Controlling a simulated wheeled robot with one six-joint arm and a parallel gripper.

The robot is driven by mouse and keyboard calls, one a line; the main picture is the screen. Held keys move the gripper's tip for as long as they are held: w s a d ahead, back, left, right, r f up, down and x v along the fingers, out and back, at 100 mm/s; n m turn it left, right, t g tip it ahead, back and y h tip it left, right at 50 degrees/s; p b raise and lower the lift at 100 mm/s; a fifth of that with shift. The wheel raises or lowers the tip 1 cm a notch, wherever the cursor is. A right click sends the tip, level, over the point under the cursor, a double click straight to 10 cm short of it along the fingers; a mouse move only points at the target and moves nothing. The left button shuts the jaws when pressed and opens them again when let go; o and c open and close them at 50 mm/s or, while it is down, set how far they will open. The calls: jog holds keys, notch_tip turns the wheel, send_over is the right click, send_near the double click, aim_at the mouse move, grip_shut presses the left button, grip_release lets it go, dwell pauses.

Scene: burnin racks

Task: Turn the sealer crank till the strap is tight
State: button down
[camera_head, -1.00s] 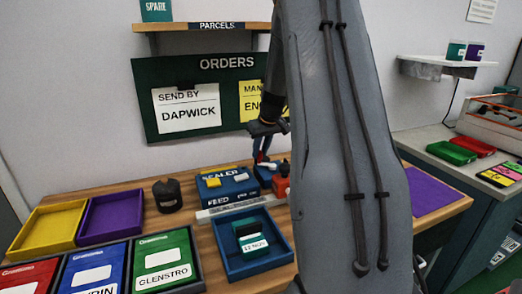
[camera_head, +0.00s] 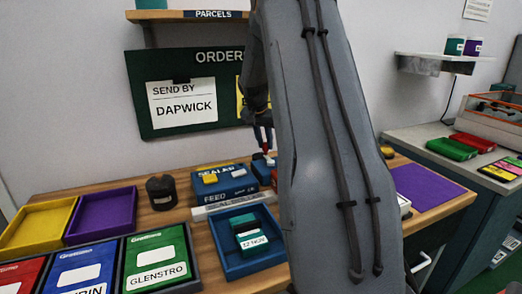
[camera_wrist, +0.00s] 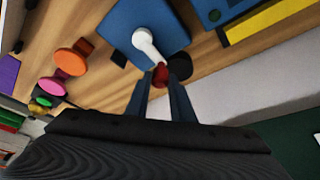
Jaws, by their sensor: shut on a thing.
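The blue sealer (camera_head: 222,182) stands on the wooden bench, with FEED lettering on its front and a yellow button on top. In the wrist view, its white crank arm (camera_wrist: 146,42) runs from a blue housing (camera_wrist: 120,22) to a red knob (camera_wrist: 161,76). My gripper (camera_wrist: 163,85) is shut on the red knob, one finger on each side. In the head view my gripper (camera_head: 264,140) is above the sealer's right end, and my arm hides much of that side. I cannot make out the strap or its tightness.
A blue tray (camera_head: 230,270) with a teal piece labelled 12 NOV sits before the sealer. A black pot (camera_head: 161,194) and yellow (camera_head: 38,228) and purple (camera_head: 103,216) trays stand left. Orange (camera_wrist: 70,61) and pink (camera_wrist: 58,88) round objects show in the wrist view.

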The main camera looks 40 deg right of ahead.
jog(key=m+b, duration=0.1)
jog(key=d+m+g+b, duration=0.1)
jog(key=m, duration=0.1)
jog(key=d+m+b, duration=0.1)
jog(key=shift+s+m+g+h, duration=0.25)
jog(key=shift+m+g+h, duration=0.05)
jog(key=shift+g, duration=0.1)
jog(key=m+b, duration=0.1)
jog(key=m, duration=0.1)
jog(key=s+d+m+g+b, duration=0.1)
jog(key=shift+m, duration=0.4)
jog(key=m, duration=0.1)
jog(key=s+m+g, duration=0.1)
jog(key=m+g, duration=0.1)
jog(key=m, duration=0.1)
jog(key=shift+s+d+y+b, duration=0.3)
jog(key=shift+d+y+b, duration=0.05)
jog(key=shift+d+y, duration=0.05)
jog(key=shift+s+d+m+g+y, duration=0.1)
jog(key=shift+s+m+g+y, duration=0.25)
jog(key=shift+m, duration=0.55)
jog(key=shift+s+m+g+y, duration=0.15)
jog(key=shift+s+m, duration=0.25)
jog(key=shift+m, duration=0.5)
jog(key=c, duration=1.5)
grip_release()
jog(key=shift+c, duration=0.2)
jog(key=v, duration=0.7)
jog(key=shift+r, duration=0.35)
